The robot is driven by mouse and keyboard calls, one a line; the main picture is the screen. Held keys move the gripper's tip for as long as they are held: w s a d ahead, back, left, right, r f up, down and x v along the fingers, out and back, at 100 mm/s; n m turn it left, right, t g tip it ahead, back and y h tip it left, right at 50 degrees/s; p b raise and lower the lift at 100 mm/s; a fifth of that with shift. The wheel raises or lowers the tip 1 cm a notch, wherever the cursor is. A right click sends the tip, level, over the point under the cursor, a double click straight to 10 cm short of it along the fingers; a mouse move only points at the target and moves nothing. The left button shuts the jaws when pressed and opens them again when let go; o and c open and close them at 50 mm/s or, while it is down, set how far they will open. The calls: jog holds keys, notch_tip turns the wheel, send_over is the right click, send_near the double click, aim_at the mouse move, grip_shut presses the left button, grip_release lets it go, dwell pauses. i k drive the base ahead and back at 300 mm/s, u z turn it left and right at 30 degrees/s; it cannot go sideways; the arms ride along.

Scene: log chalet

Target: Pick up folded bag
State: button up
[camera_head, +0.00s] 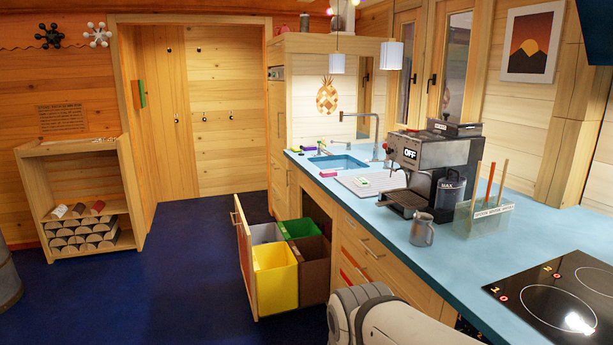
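I cannot make out a folded bag for certain in the head view. A small flat whitish item with a green mark (362,181) lies on the drainboard beside the sink, too small to identify. Part of my white arm shows at the bottom centre, in front of the counter. My gripper is out of the picture, so its state and hold are hidden.
A pulled-out drawer with grey, green, brown and yellow bins (275,284) juts into the floor. The blue counter (395,240) bears a coffee machine (432,165), metal jug (422,230) and hob (565,292). A log shelf (40,185) stands left; the blue floor (150,285) between is clear.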

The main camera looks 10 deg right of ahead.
aim_at(361, 182)
jog(key=i, duration=0.9)
jog(key=z, duration=0.8)
jog(key=k, duration=0.5)
jog(key=u, duration=0.7)
jog(key=i, duration=2.85)
jog(key=z, duration=0.8)
jog(key=i, duration=0.35)
jog(key=z, duration=0.35)
jog(key=k, duration=0.85)
